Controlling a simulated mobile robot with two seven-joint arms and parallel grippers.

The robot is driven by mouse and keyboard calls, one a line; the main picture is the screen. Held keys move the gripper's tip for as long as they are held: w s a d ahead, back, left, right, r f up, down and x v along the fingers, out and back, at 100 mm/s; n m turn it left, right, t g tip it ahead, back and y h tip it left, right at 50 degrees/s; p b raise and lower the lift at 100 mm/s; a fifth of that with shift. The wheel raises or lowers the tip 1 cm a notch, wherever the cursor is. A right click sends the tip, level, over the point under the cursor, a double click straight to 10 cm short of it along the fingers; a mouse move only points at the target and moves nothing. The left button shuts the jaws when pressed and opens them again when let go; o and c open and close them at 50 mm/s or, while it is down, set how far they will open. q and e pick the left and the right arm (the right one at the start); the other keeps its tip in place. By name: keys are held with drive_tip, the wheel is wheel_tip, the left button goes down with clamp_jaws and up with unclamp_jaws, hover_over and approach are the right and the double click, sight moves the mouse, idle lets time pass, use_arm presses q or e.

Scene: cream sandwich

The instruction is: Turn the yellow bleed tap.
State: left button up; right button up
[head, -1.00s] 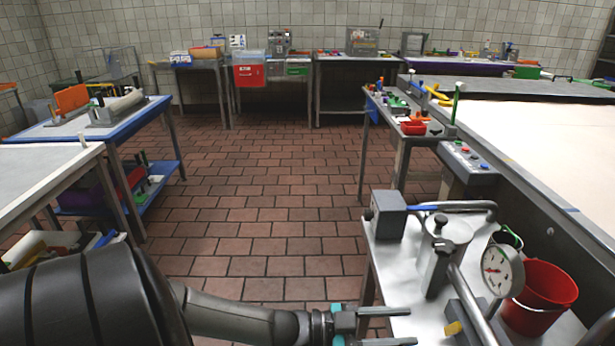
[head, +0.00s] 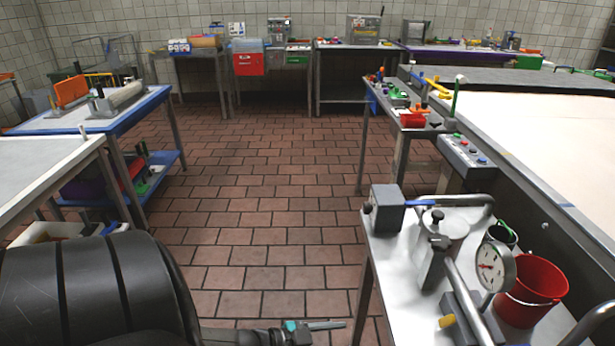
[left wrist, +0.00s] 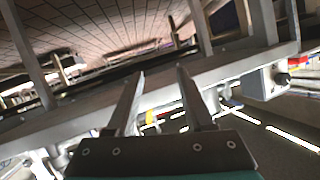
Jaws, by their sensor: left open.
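The yellow bleed tap (head: 446,321) is a small stub low on the grey pump assembly (head: 434,264), on the metal table at the lower right of the head view. A round white gauge (head: 490,267) stands beside it. My left gripper (head: 335,325) is at the bottom of the head view, left of the table and apart from the tap. In the left wrist view its two fingers (left wrist: 161,75) are spread with nothing between them. My right gripper is not in view.
A red bucket (head: 531,292) stands right of the gauge. A grey box (head: 384,211) with a dark knob sits at the table's far left corner. A table rail (left wrist: 80,108) crosses the left wrist view beyond the fingers. The tiled floor (head: 270,220) left of the table is clear.

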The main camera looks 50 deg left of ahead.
use_arm(q)
drive_tip(key=s+f+n+g+y, duration=0.1)
drive_tip(key=s+f+g+y, duration=0.1)
drive_tip(key=f, duration=0.4)
drive_tip(key=s+a+f+n+g+y+p, duration=0.1)
drive_tip(key=s+f+y, duration=0.1)
drive_tip(key=s+f, duration=0.3)
drive_tip(key=shift+s+f+n+g, duration=0.3)
drive_tip(key=shift+f+g, duration=0.1)
drive_tip(key=shift+f, duration=0.3)
